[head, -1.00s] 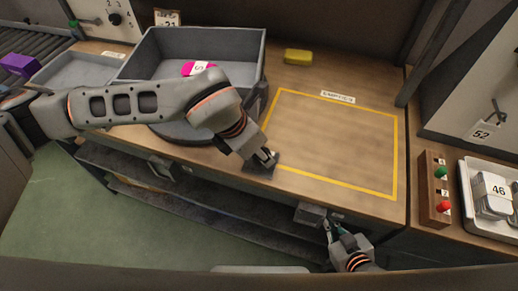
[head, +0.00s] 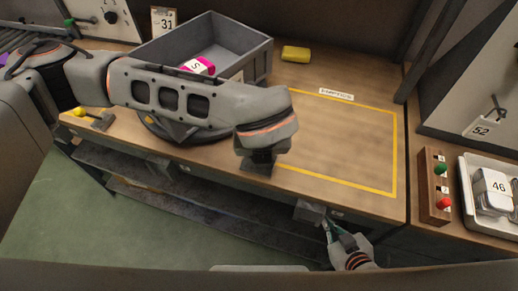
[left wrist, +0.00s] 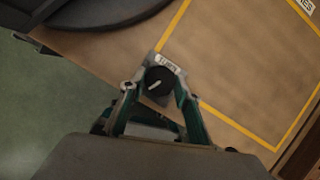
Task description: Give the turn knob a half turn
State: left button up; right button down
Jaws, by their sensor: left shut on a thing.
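The turn knob (left wrist: 158,82) is round and black with a white pointer line, on a grey plate with a small label, in the left wrist view. Its pointer slants up to the right. My left gripper (left wrist: 155,94) is shut on it, one finger on each side. In the head view, the knob's dark plate (head: 257,168) shows at the table's front edge. My left wrist hides the knob and fingers there. My right gripper (head: 332,232) is low in front of the table, by a grey box (head: 309,212) under the edge; its jaw opening is unclear.
A grey bin (head: 262,66) holding a pink labelled item (head: 199,65) stands on a dark turntable behind my left arm. A yellow block (head: 296,54) lies at the back. The yellow-outlined area is empty. A red and green button box (head: 434,187) and white tray (head: 472,222) are at right.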

pick_arm(q)
jog(key=n+y, duration=0.1)
jog(key=n, duration=0.1)
jog(key=n+y, duration=0.1)
jog(key=n, duration=0.2)
jog(key=shift+w+d+r+n+g, duration=0.1)
jog(key=shift+d+n+g, duration=0.1)
jog(key=shift+n+g, duration=0.1)
jog(key=n+g+y, duration=0.1)
jog(key=n, duration=0.5)
jog(key=shift+w+d+g+y, duration=0.1)
jog(key=shift+g+y, duration=0.3)
jog(key=n+g, duration=0.1)
jog(key=n, duration=0.3)
jog(key=shift+w+y, duration=0.1)
jog(key=shift+y, duration=0.2)
jog(key=n+g, duration=0.1)
jog(key=n, duration=0.2)
jog(key=shift+w+n+g+p, duration=0.1)
jog(key=shift+n+g+p, duration=0.2)
jog(key=shift+g+p, duration=0.1)
jog(key=n+g, duration=0.1)
jog(key=n, duration=0.2)
jog(key=shift+p, duration=0.3)
jog(key=shift+n+h, duration=0.4)
jog(key=o, duration=1.1)
